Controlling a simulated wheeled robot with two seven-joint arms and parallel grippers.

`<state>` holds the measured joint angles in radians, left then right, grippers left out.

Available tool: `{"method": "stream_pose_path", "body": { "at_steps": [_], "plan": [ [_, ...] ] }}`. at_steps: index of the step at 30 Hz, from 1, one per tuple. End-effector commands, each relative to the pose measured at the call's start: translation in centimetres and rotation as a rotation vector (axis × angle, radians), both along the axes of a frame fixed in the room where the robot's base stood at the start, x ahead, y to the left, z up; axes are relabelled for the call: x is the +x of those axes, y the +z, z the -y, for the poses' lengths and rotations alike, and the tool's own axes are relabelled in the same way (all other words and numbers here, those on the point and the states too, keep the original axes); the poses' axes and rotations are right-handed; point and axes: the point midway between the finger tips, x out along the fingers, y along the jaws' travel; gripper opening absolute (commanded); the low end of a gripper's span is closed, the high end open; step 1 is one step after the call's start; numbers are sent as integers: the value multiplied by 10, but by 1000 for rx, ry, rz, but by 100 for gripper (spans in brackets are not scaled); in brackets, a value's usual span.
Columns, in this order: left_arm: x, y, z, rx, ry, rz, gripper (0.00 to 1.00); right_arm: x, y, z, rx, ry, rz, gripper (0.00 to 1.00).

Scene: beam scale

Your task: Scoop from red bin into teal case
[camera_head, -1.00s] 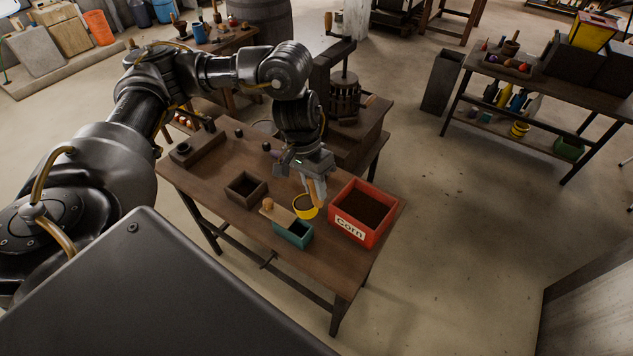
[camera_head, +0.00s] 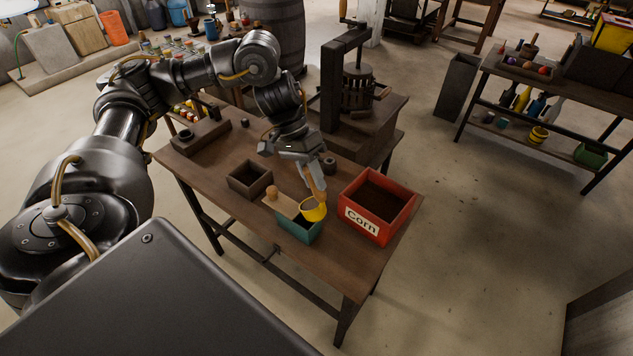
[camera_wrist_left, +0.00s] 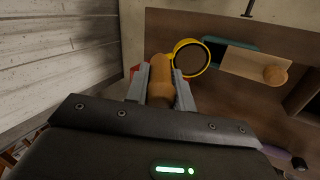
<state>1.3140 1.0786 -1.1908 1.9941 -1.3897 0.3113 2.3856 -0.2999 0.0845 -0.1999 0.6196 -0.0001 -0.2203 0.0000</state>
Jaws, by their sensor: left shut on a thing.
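My left gripper (camera_head: 315,178) is shut on the tan handle of a scoop with a yellow cup (camera_head: 313,211). In the left wrist view the handle (camera_wrist_left: 160,82) sits between the two fingers, and the yellow rim (camera_wrist_left: 176,47) circles a dark inside; I cannot tell how full it is. The cup is at the far right edge of the teal case (camera_head: 298,234), overlapping it in the head view. A tan board with a round knob (camera_head: 271,193) adjoins the case. The red bin (camera_head: 364,222), labelled "Corn", holds dark brown material, right of the scoop. My right gripper is out of view.
A small dark wooden box (camera_head: 249,181) stands left of the teal case. A wooden press (camera_head: 350,95) stands behind the workspace. The table (camera_head: 265,222) has some bare room at the front left.

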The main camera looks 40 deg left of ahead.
Motion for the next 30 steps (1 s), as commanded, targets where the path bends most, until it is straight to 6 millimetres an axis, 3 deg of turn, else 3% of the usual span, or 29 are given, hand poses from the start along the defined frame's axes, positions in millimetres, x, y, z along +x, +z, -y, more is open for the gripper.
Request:
{"method": "stream_pose_path", "body": {
  "at_steps": [1, 30],
  "plan": [
    [1, -5, -1, -10, 1, 0, 0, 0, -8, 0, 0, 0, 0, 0],
    [-1, -8, -1, -6, 0, -1, 0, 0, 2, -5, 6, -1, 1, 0]
  ]
}}
